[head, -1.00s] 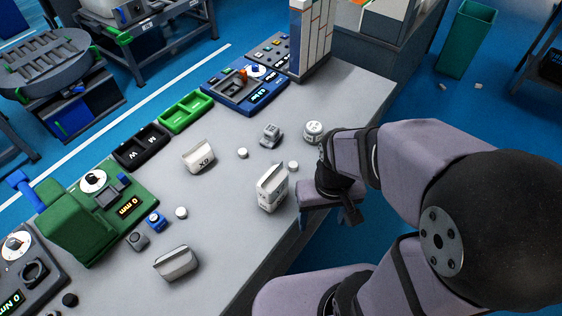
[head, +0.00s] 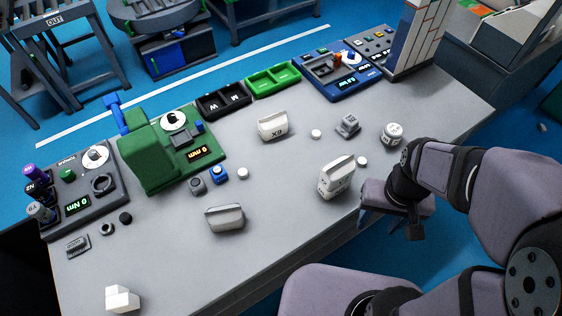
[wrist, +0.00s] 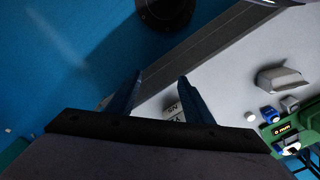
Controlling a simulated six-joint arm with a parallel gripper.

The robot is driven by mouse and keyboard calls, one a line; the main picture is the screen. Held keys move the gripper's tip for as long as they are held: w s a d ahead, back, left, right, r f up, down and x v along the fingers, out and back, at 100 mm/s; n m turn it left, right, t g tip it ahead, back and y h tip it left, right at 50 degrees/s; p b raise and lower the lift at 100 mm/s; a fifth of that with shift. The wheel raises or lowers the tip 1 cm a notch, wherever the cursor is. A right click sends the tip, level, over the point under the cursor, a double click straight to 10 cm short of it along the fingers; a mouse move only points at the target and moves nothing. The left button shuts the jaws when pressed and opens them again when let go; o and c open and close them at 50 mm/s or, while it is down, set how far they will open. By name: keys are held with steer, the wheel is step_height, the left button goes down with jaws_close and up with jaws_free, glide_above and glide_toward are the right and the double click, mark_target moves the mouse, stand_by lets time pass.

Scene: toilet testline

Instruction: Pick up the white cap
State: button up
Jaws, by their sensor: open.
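Several small white round pieces that look like caps lie on the grey bench: one white cap (head: 243,173) left of the middle, another white cap (head: 316,134) near the back, and a third white cap (head: 362,161) beside a white box-like container. Which one is meant cannot be told. In the wrist view one white cap (wrist: 250,117) lies right of the fingers. My gripper (head: 413,222) hangs at the front edge of the bench, apart from all caps. In the wrist view its fingers (wrist: 160,92) are spread with nothing gripped between them.
The white container (head: 337,178) stands close to my gripper. A larger white round piece (head: 392,134), a grey block (head: 347,126) and white-grey holders (head: 272,127) (head: 225,218) stand on the bench. A green device (head: 160,150) and trays (head: 273,79) line the back.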

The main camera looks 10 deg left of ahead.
steer(key=shift+r, duration=0.1)
step_height(320, 180, up, 5)
steer(key=w+a+b, duration=0.5)
steer(key=w, duration=0.3)
steer(key=n+t+b, duration=0.1)
steer(key=t+b, duration=0.3)
steer(key=b, duration=1.2)
glide_above(242, 172)
steer(key=s, duration=0.3)
steer(key=shift+w+d+f+p, duration=0.1)
steer(key=shift+w+f+p, duration=0.3)
steer(key=shift+f, duration=3.6)
steer(key=shift+w+a+f+p, duration=0.1)
steer(key=shift+w+f+p, duration=0.25)
steer(key=shift+f, duration=3.65)
steer(key=shift+w+d+f+p, duration=0.1)
steer(key=shift+w+f+p, duration=0.3)
steer(key=shift+f, duration=3.6)
